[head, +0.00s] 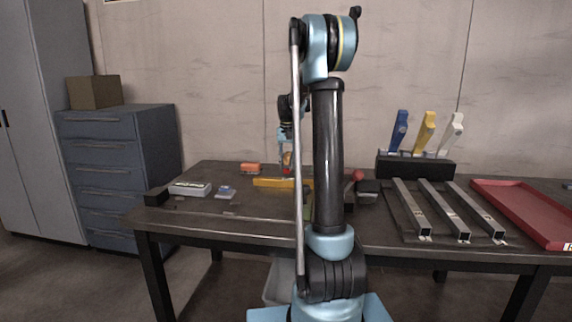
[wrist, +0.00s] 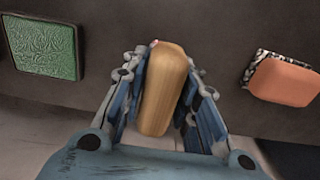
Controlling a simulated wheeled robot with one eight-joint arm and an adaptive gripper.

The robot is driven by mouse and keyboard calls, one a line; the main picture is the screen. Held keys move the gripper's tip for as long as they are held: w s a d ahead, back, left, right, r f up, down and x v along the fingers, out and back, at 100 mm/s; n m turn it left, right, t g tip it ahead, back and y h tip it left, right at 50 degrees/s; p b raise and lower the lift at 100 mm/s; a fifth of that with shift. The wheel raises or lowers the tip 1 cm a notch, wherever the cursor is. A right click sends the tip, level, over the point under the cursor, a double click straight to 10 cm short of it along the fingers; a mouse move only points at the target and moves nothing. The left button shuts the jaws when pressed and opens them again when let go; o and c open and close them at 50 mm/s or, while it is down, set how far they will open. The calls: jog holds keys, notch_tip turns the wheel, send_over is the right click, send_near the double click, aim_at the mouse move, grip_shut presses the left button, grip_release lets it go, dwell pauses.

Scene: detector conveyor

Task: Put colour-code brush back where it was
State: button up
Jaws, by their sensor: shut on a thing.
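My gripper (wrist: 160,95) is shut on a tan, rounded wooden handle (wrist: 163,92), which looks like the colour-code brush. The handle stands between both fingers and points toward the wrist camera. Its far end is hidden. In the head view my gripper (head: 286,150) hangs at the back of the dark table, left of my arm column. A small orange and red piece (head: 287,170) shows under it; I cannot tell whether it touches the table.
An orange block (head: 250,168) with a speckled side lies nearby, also in the wrist view (wrist: 285,82). A green textured pad (wrist: 42,48) is on the other side. A yellow bar (head: 272,183) lies in front. Metal rails (head: 440,208) and a red tray (head: 525,212) are at right.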

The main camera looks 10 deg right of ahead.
jog(key=o, duration=1.1)
jog(key=shift+f, duration=0.1)
notch_tip(320, 180, up, 12)
jog(key=shift+r, duration=0.1)
